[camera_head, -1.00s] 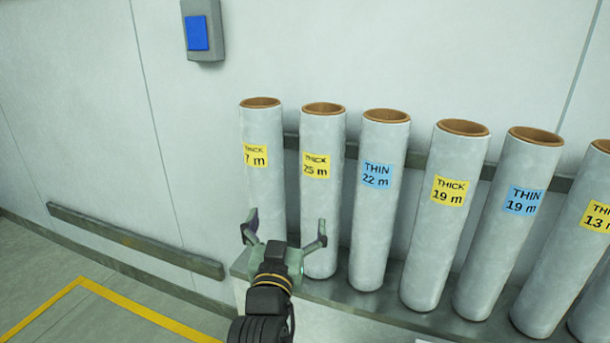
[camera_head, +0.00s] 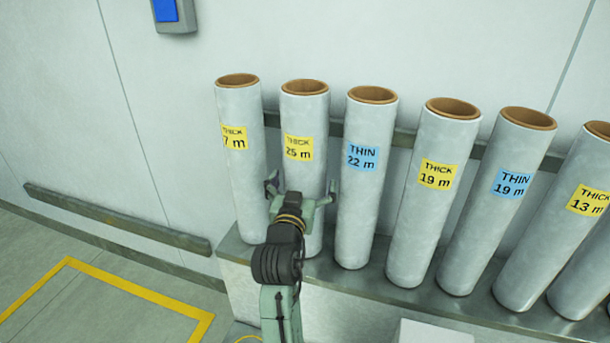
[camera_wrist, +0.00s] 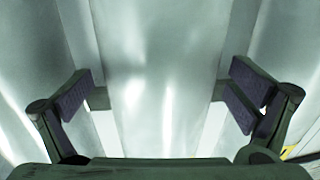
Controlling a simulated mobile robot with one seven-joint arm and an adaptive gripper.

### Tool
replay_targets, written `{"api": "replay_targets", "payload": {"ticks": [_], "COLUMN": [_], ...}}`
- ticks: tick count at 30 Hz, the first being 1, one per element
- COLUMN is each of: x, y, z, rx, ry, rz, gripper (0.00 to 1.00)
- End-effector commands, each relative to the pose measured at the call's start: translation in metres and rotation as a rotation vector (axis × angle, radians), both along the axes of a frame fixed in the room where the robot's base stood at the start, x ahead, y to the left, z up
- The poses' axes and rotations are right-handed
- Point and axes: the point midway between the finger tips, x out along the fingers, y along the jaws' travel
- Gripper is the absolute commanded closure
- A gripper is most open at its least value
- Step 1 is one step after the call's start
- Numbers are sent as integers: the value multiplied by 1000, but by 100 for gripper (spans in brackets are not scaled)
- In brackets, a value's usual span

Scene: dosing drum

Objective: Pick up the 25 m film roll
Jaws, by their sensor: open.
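The 25 m film roll (camera_head: 304,118) is a tall pale grey roll with a brown core and a yellow label reading THICK 25 m. It stands upright on a grey shelf, second from the left in the head view. My gripper (camera_head: 302,186) is in front of its lower half, with one finger toward each side of it. In the wrist view my gripper (camera_wrist: 163,95) is open, and a pale roll surface (camera_wrist: 160,60) fills the space between the two fingers. I cannot tell whether either finger touches it. My arm hides part of the roll's lower end.
The THICK 7 m roll (camera_head: 240,165) stands close on the left, the THIN 22 m roll (camera_head: 364,190) close on the right. Several more rolls follow rightward along the shelf (camera_head: 330,272). A rail (camera_head: 400,138) runs behind them on the wall.

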Motion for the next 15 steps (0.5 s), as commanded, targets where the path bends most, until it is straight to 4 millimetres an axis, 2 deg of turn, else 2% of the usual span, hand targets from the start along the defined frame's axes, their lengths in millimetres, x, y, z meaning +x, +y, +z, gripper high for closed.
{"api": "replay_targets", "payload": {"ticks": [3,6,12,15], "x": [16,21,22,22], "y": [-3,-4,-4,-4], "z": [2,1,0,0], "rx": [1,1,1,1], "ry": [0,0,-1,-1], "rz": [0,1,1,1], "gripper": [0,0,0,5]}}
